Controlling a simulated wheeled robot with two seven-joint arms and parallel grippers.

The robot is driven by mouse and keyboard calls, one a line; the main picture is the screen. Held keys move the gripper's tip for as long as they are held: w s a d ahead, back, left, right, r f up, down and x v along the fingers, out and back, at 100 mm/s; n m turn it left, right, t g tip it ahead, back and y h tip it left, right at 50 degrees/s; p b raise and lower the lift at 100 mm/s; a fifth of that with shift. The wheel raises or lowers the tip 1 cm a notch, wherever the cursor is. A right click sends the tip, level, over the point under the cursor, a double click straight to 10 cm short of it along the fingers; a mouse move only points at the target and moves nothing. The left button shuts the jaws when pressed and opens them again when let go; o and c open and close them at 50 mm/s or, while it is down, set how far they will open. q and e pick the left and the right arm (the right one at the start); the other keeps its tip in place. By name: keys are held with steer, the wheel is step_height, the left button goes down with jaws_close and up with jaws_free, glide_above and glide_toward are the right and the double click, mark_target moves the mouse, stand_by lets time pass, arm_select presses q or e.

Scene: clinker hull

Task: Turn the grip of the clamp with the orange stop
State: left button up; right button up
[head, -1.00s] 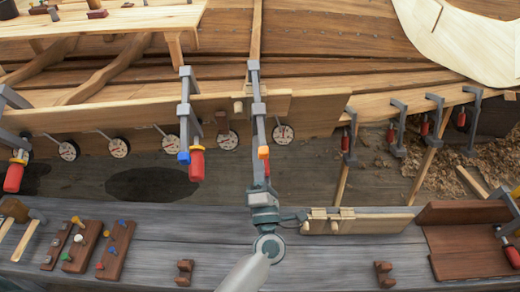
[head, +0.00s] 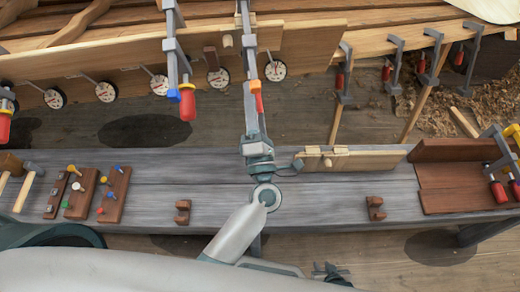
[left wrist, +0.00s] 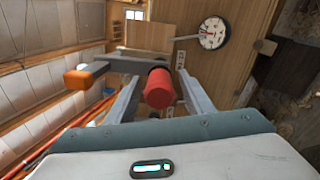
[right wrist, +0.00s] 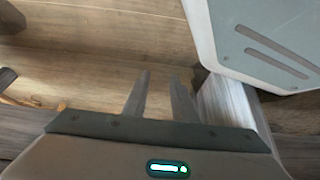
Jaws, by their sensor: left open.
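The clamp with the orange stop (head: 253,86) hangs on the hull plank near the middle of the head view, its red grip (head: 259,103) pointing towards me. In the left wrist view the orange stop (left wrist: 78,78) is at left and the red grip (left wrist: 158,90) is between the fingers. My left gripper (head: 257,120) is open around the grip's end, with gaps on both sides. My right gripper (head: 330,270) is low in the head view, partly hidden by my arm. In the right wrist view its fingers (right wrist: 160,80) are apart with nothing between them.
A clamp with a blue stop and red grip (head: 187,100) is just left. Several dial gauges (head: 219,77) line the plank. The grey bench (head: 330,190) carries peg boards (head: 113,195), a wooden piece (head: 355,160) and a dark tray (head: 460,198). More clamps hang at right.

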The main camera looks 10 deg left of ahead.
arm_select(q)
steer(key=b+v, duration=0.3)
steer(key=v, duration=1.1)
steer(key=shift+s, duration=0.25)
arm_select(e)
steer(key=s+d+g, duration=0.1)
steer(key=s+d+f+g, duration=0.1)
steer(key=s+d, duration=0.1)
steer(key=shift+h, duration=0.3)
arm_select(q)
steer(key=shift+d, duration=0.1)
arm_select(e)
steer(key=shift+w, duration=0.1)
